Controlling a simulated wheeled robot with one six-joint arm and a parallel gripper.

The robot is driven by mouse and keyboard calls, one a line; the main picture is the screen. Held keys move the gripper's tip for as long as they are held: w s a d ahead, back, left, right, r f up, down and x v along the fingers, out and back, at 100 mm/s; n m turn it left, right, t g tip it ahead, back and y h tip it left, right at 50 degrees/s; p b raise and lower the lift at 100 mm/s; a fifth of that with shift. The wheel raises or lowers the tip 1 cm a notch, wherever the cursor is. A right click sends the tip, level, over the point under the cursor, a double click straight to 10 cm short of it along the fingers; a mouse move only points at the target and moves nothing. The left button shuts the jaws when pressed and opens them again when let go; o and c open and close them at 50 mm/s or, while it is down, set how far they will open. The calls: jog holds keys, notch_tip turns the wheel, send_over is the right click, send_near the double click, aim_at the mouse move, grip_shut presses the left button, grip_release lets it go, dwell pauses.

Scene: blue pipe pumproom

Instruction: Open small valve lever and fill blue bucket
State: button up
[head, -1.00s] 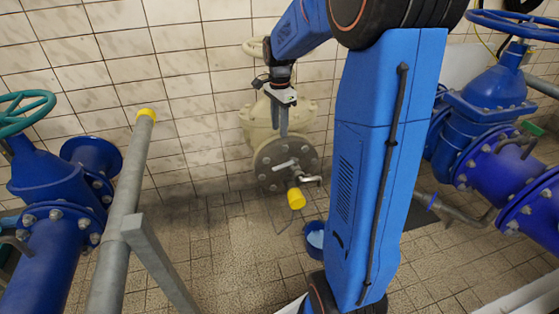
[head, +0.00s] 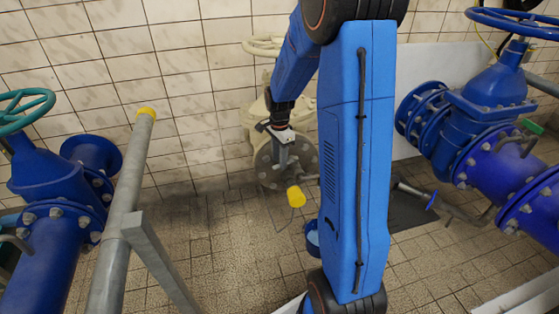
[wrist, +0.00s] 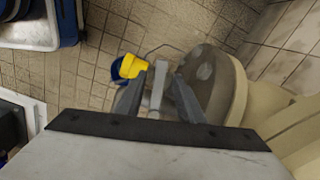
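The small valve sits on the round grey flange (head: 268,172) of a cream pipe fitting. In the wrist view its light grey lever (wrist: 158,82) shows between my fingers, with gaps on both sides. My gripper (head: 283,165) is open in front of the flange and hides the lever in the head view. A yellow part (head: 296,196) sticks out below the flange; it also shows in the wrist view (wrist: 131,66). The blue bucket (head: 311,238) stands on the floor below, partly hidden by my arm. In the wrist view only a bit of blue shows behind the left finger.
A cream handwheel (head: 262,45) sits above the fitting near the tiled wall. A grey pipe with a yellow cap (head: 146,112) and blue pipework (head: 50,225) stand at left. Blue valve pipework (head: 490,110) fills the right. The tiled floor (head: 225,255) at front centre is clear.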

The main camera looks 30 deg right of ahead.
jog(key=shift+f, duration=0.4)
jog(key=shift+c, duration=0.3)
grip_shut()
jog(key=shift+w+d+m, duration=0.15)
jog(key=shift+w+m, duration=0.95)
jog(key=shift+m, duration=0.6)
jog(key=shift+o, duration=0.3)
grip_release()
jog(key=shift+r, duration=0.1)
notch_tip(320, 180, up, 17)
jog(key=shift+r, duration=0.15)
